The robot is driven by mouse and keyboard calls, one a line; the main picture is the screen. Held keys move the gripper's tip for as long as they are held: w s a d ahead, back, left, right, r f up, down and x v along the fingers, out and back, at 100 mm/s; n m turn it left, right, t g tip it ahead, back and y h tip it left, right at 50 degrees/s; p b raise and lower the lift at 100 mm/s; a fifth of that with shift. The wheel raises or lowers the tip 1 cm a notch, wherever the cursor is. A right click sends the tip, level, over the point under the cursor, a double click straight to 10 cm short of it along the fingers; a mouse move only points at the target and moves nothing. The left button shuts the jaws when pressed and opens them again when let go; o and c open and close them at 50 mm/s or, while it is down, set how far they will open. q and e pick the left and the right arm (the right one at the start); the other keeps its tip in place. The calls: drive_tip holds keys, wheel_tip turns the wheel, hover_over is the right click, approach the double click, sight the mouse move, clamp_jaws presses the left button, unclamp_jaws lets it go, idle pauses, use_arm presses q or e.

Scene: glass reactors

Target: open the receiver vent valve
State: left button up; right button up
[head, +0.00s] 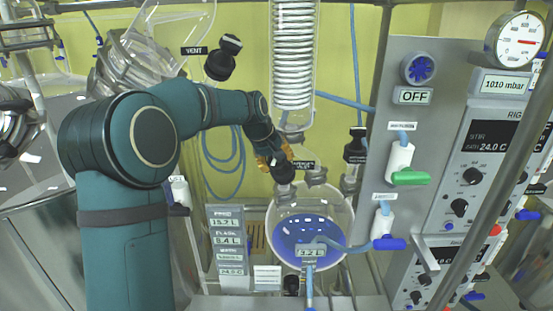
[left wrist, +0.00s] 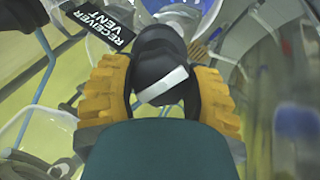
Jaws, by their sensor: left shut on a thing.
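The receiver vent valve has a black knob (head: 284,173) above the round glass receiver, beside a small black label. In the left wrist view the knob (left wrist: 160,62) is black with a white stripe, next to the RECEIVER VENT label (left wrist: 101,22). My left gripper (head: 273,158) reaches the knob from the upper left. Its orange fingers (left wrist: 160,95) are shut on the knob, one on each side. The valve's lower part is mostly hidden by the knob in the wrist view. My right gripper is in neither view.
The glass receiver (head: 342,222) holds blue liquid below the valve. A coiled glass condenser (head: 293,60) stands just above. Another black knob (head: 220,64), near a VENT label (head: 193,51), is at the upper left. A grey panel (head: 390,90) with green and blue valve handles is to the right.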

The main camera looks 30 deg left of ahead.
use_arm(q)
drive_tip(key=n, duration=0.4)
drive_tip(key=shift+r+n+t+p, duration=0.1)
drive_tip(key=shift+n+t+p, duration=0.2)
drive_tip(key=n, duration=0.4)
drive_tip(key=shift+s+t, duration=0.1)
drive_tip(key=shift+t, duration=0.3)
drive_tip(key=n, duration=0.5)
drive_tip(key=shift+t, duration=0.4)
drive_tip(key=n, duration=0.4)
drive_tip(key=shift+s+n+t, duration=0.1)
drive_tip(key=shift+n+t, duration=0.2)
drive_tip(key=n+y, duration=0.1)
drive_tip(key=n, duration=0.3)
drive_tip(key=shift+d+n, duration=0.1)
drive_tip(key=shift+n, duration=0.3)
drive_tip(key=n+y, duration=0.1)
drive_tip(key=n, duration=0.3)
drive_tip(key=shift+d+n, duration=0.1)
drive_tip(key=shift+n, duration=0.3)
drive_tip(key=n, duration=0.5)
drive_tip(key=shift+n+y, duration=0.3)
drive_tip(key=shift+y, duration=0.1)
drive_tip(key=shift+n+y, duration=0.3)
drive_tip(key=shift+n, duration=2)
